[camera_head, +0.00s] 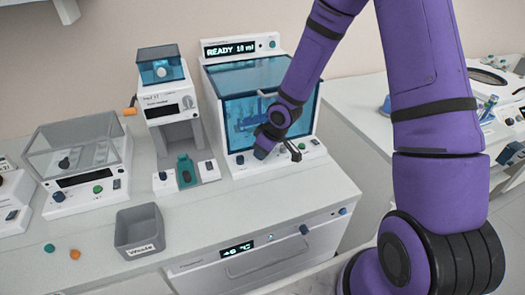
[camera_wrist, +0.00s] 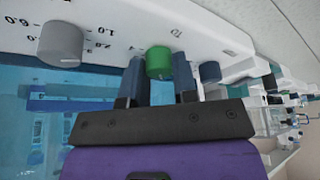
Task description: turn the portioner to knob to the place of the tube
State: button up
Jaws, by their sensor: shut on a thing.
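The white machine (camera_head: 262,45) with a blue see-through hood shows "READY 10 vol" on its display. I take it to be the portioner, but no label confirms this. My gripper (camera_head: 264,150) is at its front panel. In the wrist view my gripper (camera_wrist: 159,76) has its two dark fingers on either side of a green knob (camera_wrist: 158,62) and is shut on it. A grey knob (camera_wrist: 60,44) beside a number scale is left of it, and a small blue knob (camera_wrist: 209,71) is right of it. Blue shapes inside the hood are unclear; I cannot make out the tube.
A grey waste bin (camera_head: 138,228) is at the counter's front. A clear-lidded device (camera_head: 75,160) stands further left.

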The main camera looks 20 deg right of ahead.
jog(key=shift+n+g, duration=0.3)
jog(key=shift+n, duration=0.3)
jog(key=o, duration=0.9)
jog(key=shift+d+r, duration=0.1)
jog(key=shift+v, duration=5.25)
jog(key=shift+s, duration=0.1)
jog(key=shift+d, duration=0.1)
